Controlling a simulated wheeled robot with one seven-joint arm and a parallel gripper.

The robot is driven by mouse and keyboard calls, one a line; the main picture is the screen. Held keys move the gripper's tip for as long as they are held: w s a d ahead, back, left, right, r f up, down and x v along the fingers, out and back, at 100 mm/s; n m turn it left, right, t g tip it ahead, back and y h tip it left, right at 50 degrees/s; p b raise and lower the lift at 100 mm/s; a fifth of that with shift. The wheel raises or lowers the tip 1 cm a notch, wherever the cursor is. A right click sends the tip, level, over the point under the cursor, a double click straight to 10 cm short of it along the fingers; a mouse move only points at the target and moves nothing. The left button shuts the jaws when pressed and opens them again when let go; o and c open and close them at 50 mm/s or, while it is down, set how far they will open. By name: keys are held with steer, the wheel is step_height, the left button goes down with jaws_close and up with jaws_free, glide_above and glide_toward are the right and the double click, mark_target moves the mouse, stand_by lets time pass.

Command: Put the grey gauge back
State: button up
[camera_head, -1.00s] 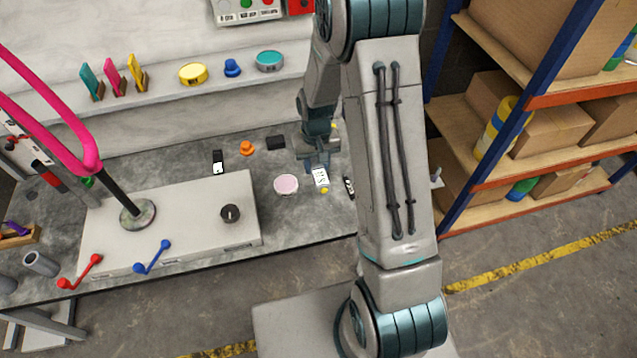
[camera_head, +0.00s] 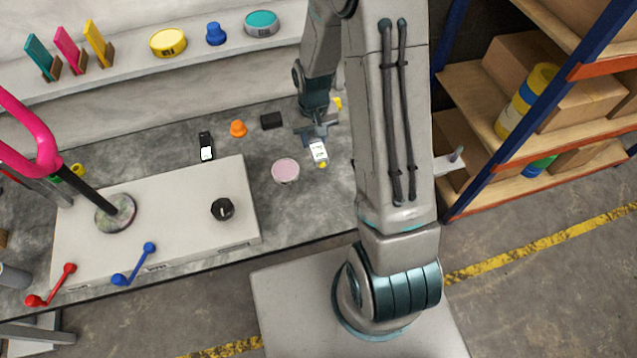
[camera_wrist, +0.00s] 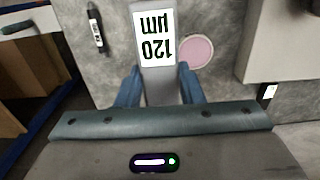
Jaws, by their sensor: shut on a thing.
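The grey gauge (camera_wrist: 155,38) is a flat bar with a white label that reads "120 µm", upside down in the wrist view. Its white label also shows in the head view (camera_head: 318,152), with a small yellow spot at its lower end. My gripper (camera_wrist: 159,85) is shut on the gauge, one blue-grey finger on each side. In the head view my gripper (camera_head: 316,128) is over the right part of the bench, beside a pink disc (camera_head: 286,171). The gauge appears to be held above the bench top.
Teal (camera_head: 42,57), pink (camera_head: 70,50) and yellow (camera_head: 98,44) upright pieces stand on the back ledge. A black item with a white label (camera_head: 206,147), an orange knob (camera_head: 238,128) and a black block (camera_head: 271,121) sit on the bench. A marker (camera_wrist: 97,28) lies left of the gauge.

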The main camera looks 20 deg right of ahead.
steer(key=b, duration=1)
glide_above(318, 194)
step_height(318, 194, down, 12)
steer(key=shift+f+b, duration=0.35)
steer(key=shift+b, duration=0.4)
steer(key=shift+s, duration=0.1)
steer(key=shift+f+b, duration=2.85)
steer(key=shift+f, duration=0.55)
steer(key=shift+f+b, duration=0.5)
steer(key=shift+f, duration=0.15)
steer(key=o, duration=1.1)
steer(key=shift+o, duration=0.2)
